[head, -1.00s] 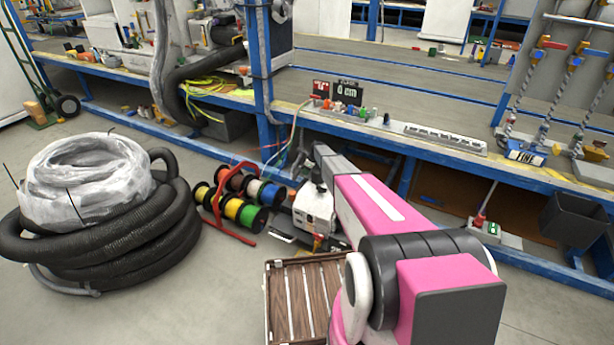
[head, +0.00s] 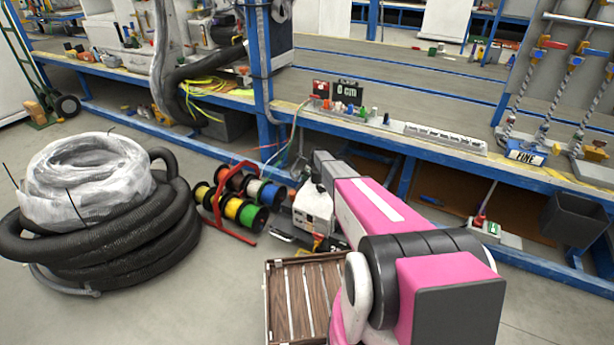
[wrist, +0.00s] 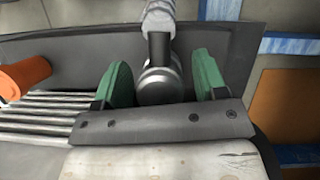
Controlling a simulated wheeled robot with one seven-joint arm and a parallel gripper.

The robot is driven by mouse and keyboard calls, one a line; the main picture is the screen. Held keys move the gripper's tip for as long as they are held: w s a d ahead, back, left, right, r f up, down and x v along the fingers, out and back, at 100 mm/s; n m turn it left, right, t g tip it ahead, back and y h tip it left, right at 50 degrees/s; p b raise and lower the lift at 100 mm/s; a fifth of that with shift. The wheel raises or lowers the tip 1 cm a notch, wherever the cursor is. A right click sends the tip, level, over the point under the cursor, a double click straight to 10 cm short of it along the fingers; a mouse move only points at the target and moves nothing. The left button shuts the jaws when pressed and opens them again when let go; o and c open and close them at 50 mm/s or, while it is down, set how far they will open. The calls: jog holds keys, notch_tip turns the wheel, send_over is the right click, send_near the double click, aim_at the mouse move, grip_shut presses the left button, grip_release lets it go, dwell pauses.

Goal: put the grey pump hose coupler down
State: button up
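The grey pump hose coupler (wrist: 160,86) is in the wrist view, a rounded metal body with a dark neck and a lighter ribbed part at the top edge. My gripper (wrist: 163,80) has its two green fingers on either side of the coupler. A narrow gap shows between each finger and the coupler, so the fingers look open around it. The coupler's lower end is hidden behind the gripper's grey bar. It appears over a dark grey surface (wrist: 235,50); whether it touches that surface I cannot tell. In the head view my arm hides the gripper and the coupler.
In the wrist view an orange cylinder (wrist: 25,76) and grey ridges (wrist: 45,118) lie left. The head view shows a white machine (head: 314,208), cable spools (head: 240,200), a slatted wooden case (head: 297,300), a coiled black hose (head: 120,240) and a blue-edged bench (head: 450,165).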

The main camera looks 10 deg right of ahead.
jog(key=shift+r, duration=0.1)
jog(key=v, duration=1.2)
